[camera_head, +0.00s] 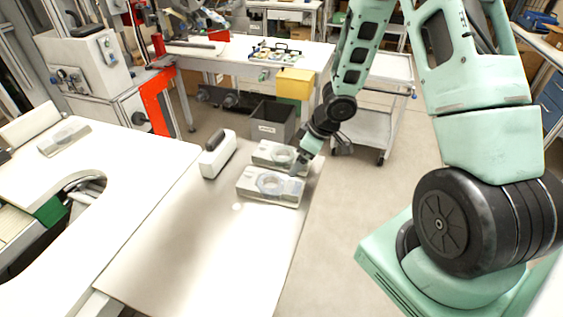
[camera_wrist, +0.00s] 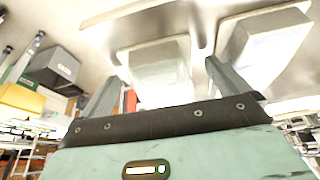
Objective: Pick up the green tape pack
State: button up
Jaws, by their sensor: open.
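Two pale grey packs with round recessed centres lie at the far right corner of the near white table; the nearer pack (camera_head: 270,187) sits in front of the farther pack (camera_head: 278,155). Neither looks clearly green from here. My gripper (camera_head: 297,172) is low at their right side, near the table edge. In the wrist view my gripper (camera_wrist: 162,70) is open, fingers spread. An overexposed pale block (camera_wrist: 160,75) shows between and beyond the fingers, and another block (camera_wrist: 265,45) is to the right. I cannot tell whether a finger touches a pack.
A white block with a black handle (camera_head: 218,155) stands left of the packs. A similar flat pack (camera_head: 64,139) lies on the left table (camera_head: 130,165). A grey bin (camera_head: 272,124) and a white cart (camera_head: 375,120) stand beyond. The front of the near table is clear.

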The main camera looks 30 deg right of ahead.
jog(key=shift+f, duration=0.25)
jog(key=c, duration=1.1)
jog(key=shift+r, duration=0.1)
jog(key=shift+c, duration=0.2)
